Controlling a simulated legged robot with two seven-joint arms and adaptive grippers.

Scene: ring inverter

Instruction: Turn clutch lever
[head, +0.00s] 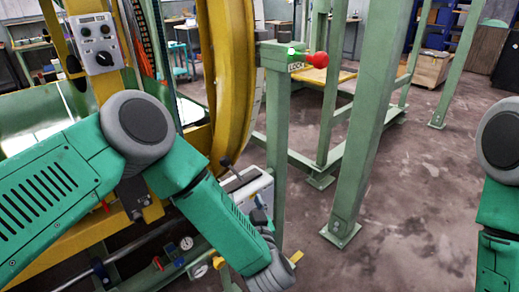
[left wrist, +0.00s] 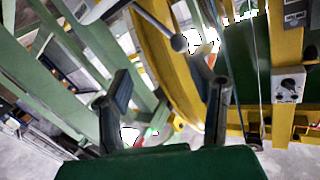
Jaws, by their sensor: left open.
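The clutch lever, a short rod with a dark round knob (head: 226,161), stands up from a pale box (head: 252,190) beside the yellow ring. In the left wrist view, a grey rod with a ball knob (left wrist: 179,43) comes down from the top, in the picture between and above my fingertips. My left gripper (left wrist: 168,85) is open, with its two dark fingers apart and nothing between them. Of my right arm only links show at the right edge.
The big yellow ring (head: 232,75) rises behind my left arm. A green post (head: 277,130) carries a red knob (head: 318,60) by a LOCK label. A thick green beam (head: 363,120) stands to its right. A control box (head: 97,45) is upper left. Floor at right is clear.

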